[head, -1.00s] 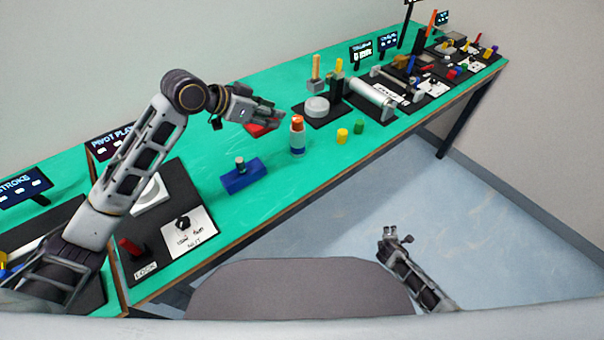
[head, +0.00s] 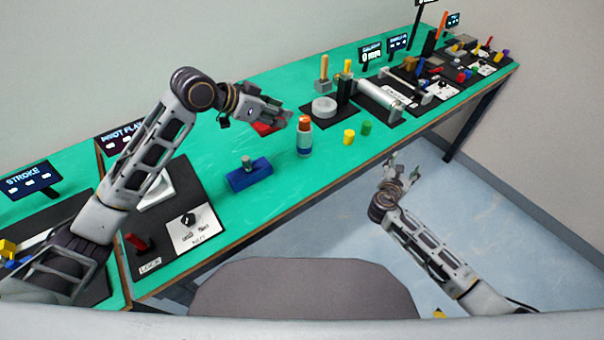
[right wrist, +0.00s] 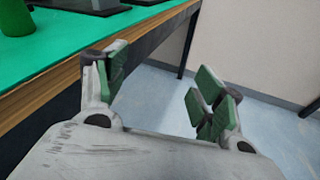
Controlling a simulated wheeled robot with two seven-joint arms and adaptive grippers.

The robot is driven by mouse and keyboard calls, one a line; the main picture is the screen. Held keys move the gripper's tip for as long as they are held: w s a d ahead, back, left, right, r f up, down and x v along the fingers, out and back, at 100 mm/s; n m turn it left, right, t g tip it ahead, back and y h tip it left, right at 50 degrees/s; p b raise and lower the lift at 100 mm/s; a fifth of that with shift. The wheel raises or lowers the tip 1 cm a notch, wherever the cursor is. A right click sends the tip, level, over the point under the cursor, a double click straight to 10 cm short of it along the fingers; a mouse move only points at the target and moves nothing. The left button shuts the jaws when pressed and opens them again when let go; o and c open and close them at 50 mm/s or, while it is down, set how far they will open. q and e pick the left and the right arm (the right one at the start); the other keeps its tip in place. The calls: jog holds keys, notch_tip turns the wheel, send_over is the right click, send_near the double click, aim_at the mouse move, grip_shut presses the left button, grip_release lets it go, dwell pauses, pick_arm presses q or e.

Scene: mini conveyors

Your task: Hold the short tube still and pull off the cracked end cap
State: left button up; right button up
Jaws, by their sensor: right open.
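A short pale tube with blue on its body (head: 304,145) stands upright on the green bench near its front edge. An orange cap (head: 305,120) sits on its top; a crack is too small to see. My left gripper (head: 284,117) is over the bench, just left of the tube and at about cap height in the picture. I cannot tell whether its fingers are apart, and it does not appear to hold the tube. My right gripper (head: 392,168) is open and empty in front of the bench, off its edge. Its spread fingers show in the right wrist view (right wrist: 160,92).
A red piece (head: 264,128) lies under my left gripper. A blue block (head: 249,175) with a grey knob is left of the tube. A yellow cylinder (head: 349,137) and a green one (head: 367,127) stand to its right. The bench edge (right wrist: 95,78) is beside my right gripper.

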aim_at(304, 146)
jog(key=s+a+r+n+t, duration=0.1)
jog(key=a+r+n+t, duration=0.2)
jog(key=a+r, duration=0.75)
jog(key=s+a+y, duration=0.1)
jog(key=a, duration=0.2)
jog(key=s+a+n+y, duration=0.1)
jog(key=a, duration=0.2)
jog(key=s+a+n+t+y, duration=0.1)
jog(key=a, duration=0.2)
jog(key=shift+a+f, duration=0.1)
jog(key=shift+a, duration=0.2)
jog(key=s+a+n+y, duration=0.1)
jog(key=s+a, duration=0.1)
jog(key=a, duration=0.3)
jog(key=s+a+f+n+y, duration=0.1)
jog(key=s+a+y, duration=0.1)
jog(key=a, duration=0.2)
jog(key=s+a+f+n+y, duration=0.1)
jog(key=s+a+y, duration=0.1)
jog(key=a, duration=0.3)
jog(key=shift+a+f+t, duration=0.15)
jog(key=shift+a+t, duration=0.15)
jog(key=shift+w, duration=0.2)
jog(key=shift+w+d, duration=0.2)
jog(key=shift+w, duration=3.2)
jog(key=shift+w+d, duration=0.15)
jog(key=shift+w, duration=3.25)
jog(key=shift+c, duration=0.3)
